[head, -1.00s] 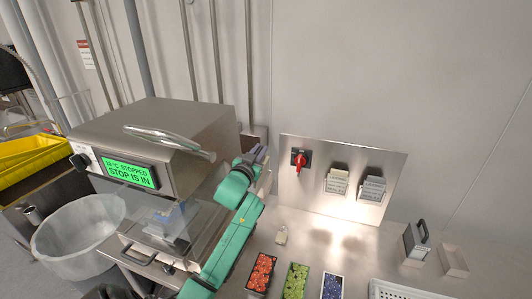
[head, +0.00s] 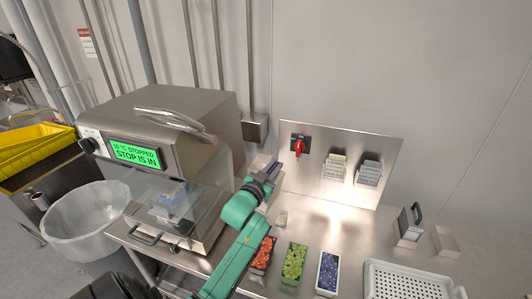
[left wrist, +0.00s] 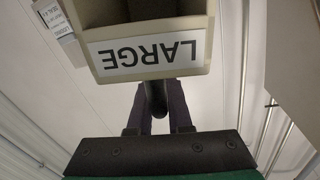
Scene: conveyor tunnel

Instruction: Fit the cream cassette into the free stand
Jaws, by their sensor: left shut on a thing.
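My left gripper (head: 270,172) is up over the bench, right of the steel machine. In the left wrist view its fingers (left wrist: 160,108) are shut on the dark handle of the cream cassette (left wrist: 203,30). The cassette has an open hollow and a white label reading LARGE, upside down in that view. In the head view it is mostly hidden behind the gripper. At the bench's right, a small pale stand (head: 446,241) looks empty. Beside it, a grey cassette with a dark handle (head: 409,224) stands upright. My right gripper is out of view.
The steel machine (head: 165,125) displays STOPPED and STOP IS IN. A panel (head: 318,180) with a red switch (head: 299,147) and card holders (head: 334,167) is on the wall. Trays of red, green (head: 293,263) and blue pieces and a white perforated tray (head: 405,292) line the bench front.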

